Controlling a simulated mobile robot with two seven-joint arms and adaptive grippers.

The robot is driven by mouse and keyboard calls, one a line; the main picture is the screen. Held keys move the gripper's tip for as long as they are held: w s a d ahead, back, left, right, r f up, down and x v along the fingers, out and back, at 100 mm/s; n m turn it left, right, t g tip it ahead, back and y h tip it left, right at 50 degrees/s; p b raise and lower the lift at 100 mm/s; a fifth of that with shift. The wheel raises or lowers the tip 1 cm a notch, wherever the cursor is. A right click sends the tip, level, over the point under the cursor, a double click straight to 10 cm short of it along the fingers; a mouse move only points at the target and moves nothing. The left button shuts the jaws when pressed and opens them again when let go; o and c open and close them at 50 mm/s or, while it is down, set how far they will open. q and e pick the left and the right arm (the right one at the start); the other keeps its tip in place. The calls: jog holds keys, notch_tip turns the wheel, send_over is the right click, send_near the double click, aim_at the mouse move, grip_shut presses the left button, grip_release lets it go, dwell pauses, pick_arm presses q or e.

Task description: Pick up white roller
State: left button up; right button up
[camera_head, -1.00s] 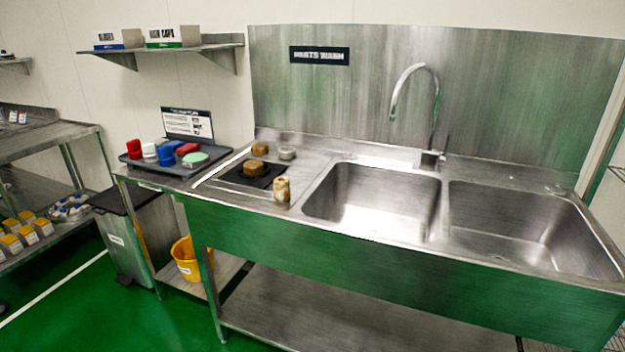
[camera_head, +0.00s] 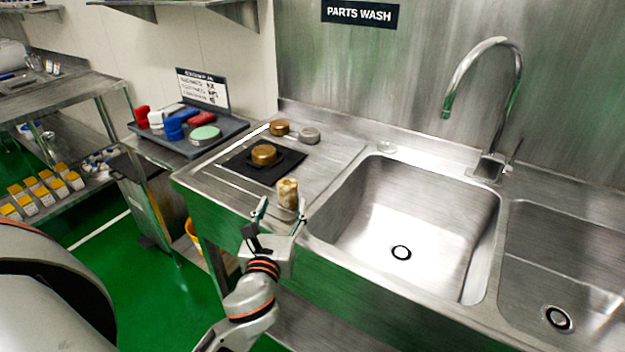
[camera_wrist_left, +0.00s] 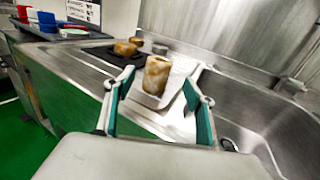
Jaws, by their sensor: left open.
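The white roller (camera_head: 288,193) is a short, upright cylinder with brown stains. It stands on the drainboard near the front edge, left of the sink bowl. My left gripper (camera_head: 280,212) is open at the drainboard's front edge, just in front of the roller. In the left wrist view the roller (camera_wrist_left: 156,75) appears between the two open fingers (camera_wrist_left: 158,100), beyond their tips or level with them; I cannot tell exactly. Nothing is held. My right gripper is not in view.
Brass parts (camera_head: 264,155) sit on and behind a black mat (camera_head: 238,160) left of the roller, with a grey metal part (camera_head: 309,135). A grey tray (camera_head: 228,130) holds colored brushes and a green pad. The sink bowl (camera_head: 405,215) and faucet (camera_head: 490,110) lie to the right.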

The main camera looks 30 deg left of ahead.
aim_at(285, 192)
pick_arm(q)
jog(key=shift+w+r, duration=0.25)
jog(key=shift+w, duration=0.1)
jog(key=shift+w+a+r, duration=0.15)
jog(key=shift+w+a, duration=0.15)
jog(key=shift+w, duration=0.3)
jog(key=shift+x, duration=3.05)
jog(key=shift+a, duration=0.15)
jog(key=c, duration=1.3)
